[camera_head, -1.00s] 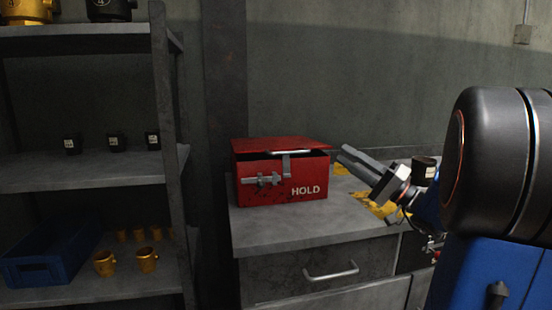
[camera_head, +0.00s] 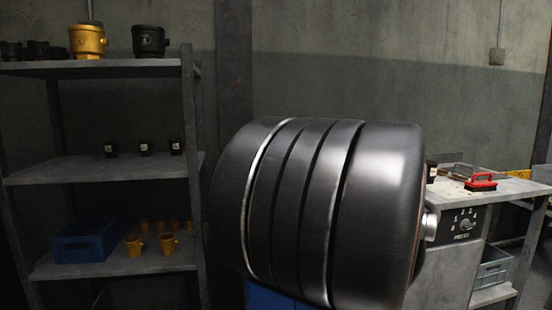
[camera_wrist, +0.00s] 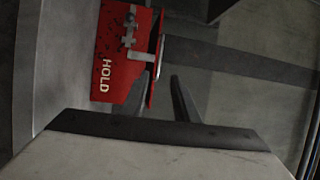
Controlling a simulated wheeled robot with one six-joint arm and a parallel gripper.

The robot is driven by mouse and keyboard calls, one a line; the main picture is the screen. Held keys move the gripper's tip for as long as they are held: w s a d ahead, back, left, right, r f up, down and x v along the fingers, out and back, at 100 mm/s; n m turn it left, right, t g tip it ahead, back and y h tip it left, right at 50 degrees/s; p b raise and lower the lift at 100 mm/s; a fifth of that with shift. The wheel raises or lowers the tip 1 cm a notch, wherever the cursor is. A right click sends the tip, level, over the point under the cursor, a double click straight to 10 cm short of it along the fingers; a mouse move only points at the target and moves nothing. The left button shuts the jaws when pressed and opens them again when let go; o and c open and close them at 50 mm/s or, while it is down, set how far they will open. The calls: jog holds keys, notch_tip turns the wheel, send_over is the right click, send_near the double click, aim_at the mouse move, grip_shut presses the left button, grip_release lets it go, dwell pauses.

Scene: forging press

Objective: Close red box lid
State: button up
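The red box (camera_wrist: 119,62) marked HOLD shows in the wrist view, turned on its side in the picture, with its latch and handle facing me. Its red lid (camera_wrist: 154,82) is at the right edge of the box in that view. A dark gap runs between lid and front, so the lid looks slightly ajar. In the head view my arm hides the box and gripper.
A shelf (camera_head: 100,168) at left holds black and gold cups and a blue bin (camera_head: 88,243). The bench (camera_head: 450,205) at right carries a red-handled brush (camera_head: 481,182) and a wire tray. A control panel (camera_head: 462,226) with a dial is on its front.

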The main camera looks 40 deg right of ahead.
jog(key=w+d, duration=0.1)
jog(key=w, duration=0.4)
jog(key=w+r, duration=0.1)
jog(key=w, duration=0.5)
jog(key=w+d, duration=0.1)
jog(key=w, duration=0.4)
jog(key=shift+w+d+r, duration=0.25)
jog(key=shift+d, duration=0.05)
grip_shut()
dwell(0.9)
